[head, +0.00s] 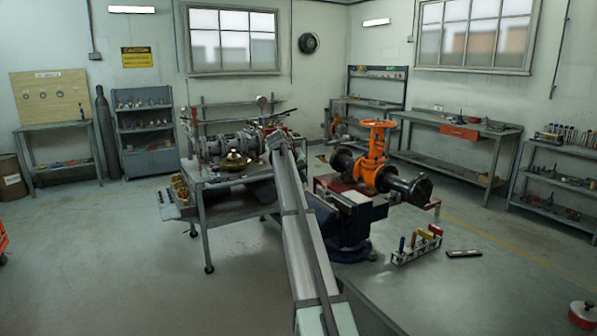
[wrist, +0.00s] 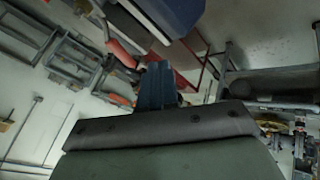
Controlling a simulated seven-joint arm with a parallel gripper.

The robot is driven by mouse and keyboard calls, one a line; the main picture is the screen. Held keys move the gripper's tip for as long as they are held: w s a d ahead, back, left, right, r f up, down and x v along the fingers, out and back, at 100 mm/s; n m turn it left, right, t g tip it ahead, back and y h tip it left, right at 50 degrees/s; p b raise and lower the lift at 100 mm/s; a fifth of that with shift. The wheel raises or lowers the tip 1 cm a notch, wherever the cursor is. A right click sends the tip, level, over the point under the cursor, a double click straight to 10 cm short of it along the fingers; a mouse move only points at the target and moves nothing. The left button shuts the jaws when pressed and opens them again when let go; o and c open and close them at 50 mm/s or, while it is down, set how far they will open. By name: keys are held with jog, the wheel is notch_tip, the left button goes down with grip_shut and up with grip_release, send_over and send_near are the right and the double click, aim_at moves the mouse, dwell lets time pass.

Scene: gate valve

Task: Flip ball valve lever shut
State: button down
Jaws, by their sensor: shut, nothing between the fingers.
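My gripper (wrist: 157,68) shows in the wrist view as two dark blue-grey fingers pressed together, with nothing between them. In the head view my arm reaches up the middle to the equipment cart, and the fingers cannot be made out at its far end. An orange gate valve (head: 377,152) with a handwheel stands on the bench right of my arm, between dark pipe flanges. I cannot clearly pick out a ball valve lever or its angle. A red-orange piece (wrist: 122,54) lies beyond the fingers in the wrist view; contact cannot be told.
A grey cart (head: 203,205) carries flanged pipework (head: 222,146) and a brass fitting (head: 235,160) left of my arm. A blue vise (head: 350,222) stands close right of it. A rack of coloured-handled tools (head: 417,245) sits on the near bench.

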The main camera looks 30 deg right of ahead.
jog(key=x, duration=0.3)
jog(key=shift+s+d+r, duration=0.1)
jog(key=shift+s+d, duration=0.35)
jog(key=shift+d, duration=0.4)
jog(key=shift+s+d+r, duration=0.1)
jog(key=shift+s+d, duration=0.3)
jog(key=shift+d, duration=0.45)
